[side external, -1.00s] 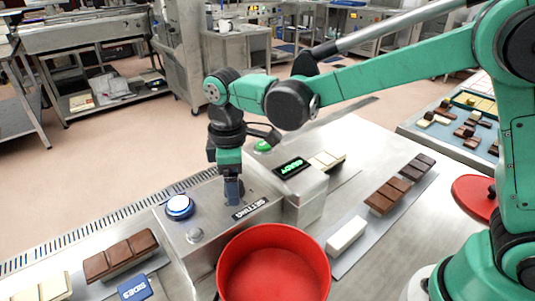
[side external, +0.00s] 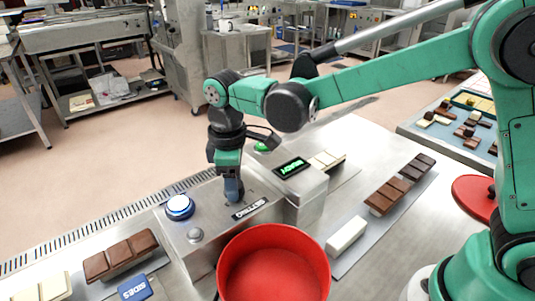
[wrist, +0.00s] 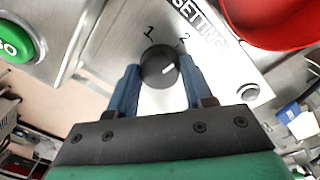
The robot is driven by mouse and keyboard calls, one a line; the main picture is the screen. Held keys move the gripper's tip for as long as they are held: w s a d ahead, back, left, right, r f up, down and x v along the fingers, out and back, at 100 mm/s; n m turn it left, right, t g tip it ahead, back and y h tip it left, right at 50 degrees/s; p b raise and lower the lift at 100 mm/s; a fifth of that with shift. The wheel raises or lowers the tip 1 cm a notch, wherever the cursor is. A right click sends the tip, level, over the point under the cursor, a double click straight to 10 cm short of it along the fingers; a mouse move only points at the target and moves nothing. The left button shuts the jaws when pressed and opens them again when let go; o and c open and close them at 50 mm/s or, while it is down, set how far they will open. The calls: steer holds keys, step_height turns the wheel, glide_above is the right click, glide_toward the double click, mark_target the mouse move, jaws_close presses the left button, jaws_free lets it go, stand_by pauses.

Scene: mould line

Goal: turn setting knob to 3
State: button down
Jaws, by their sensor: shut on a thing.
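The setting knob (wrist: 156,64) is a round black dial on the steel control box (side external: 205,232). Its white pointer line is aimed right and slightly up in the wrist view, below the printed 2. The numerals 1 and 2 show above the knob; no 3 is visible. My gripper (wrist: 160,72) points down at the box, with one blue finger on each side of the knob, shut on it. In the side view my gripper (side external: 233,190) stands behind the SETTING label (side external: 250,208) and hides the knob.
A red bowl (side external: 274,238) stands close in front of the box. A blue-ringed button (side external: 180,207) and a small silver button (side external: 195,235) are to the left. A READY display (side external: 292,167) and a green button (side external: 262,147) are to the right. Chocolate bars (side external: 388,196) lie farther right.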

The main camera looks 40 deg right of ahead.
steer(key=m, duration=0.5)
steer(key=shift+m, duration=0.4)
steer(key=m, duration=0.5)
stand_by(0.4)
steer(key=shift+c, duration=1.7)
jaws_free()
steer(key=shift+a+r, duration=0.2)
steer(key=shift+r, duration=2.6)
steer(key=shift+d, duration=0.1)
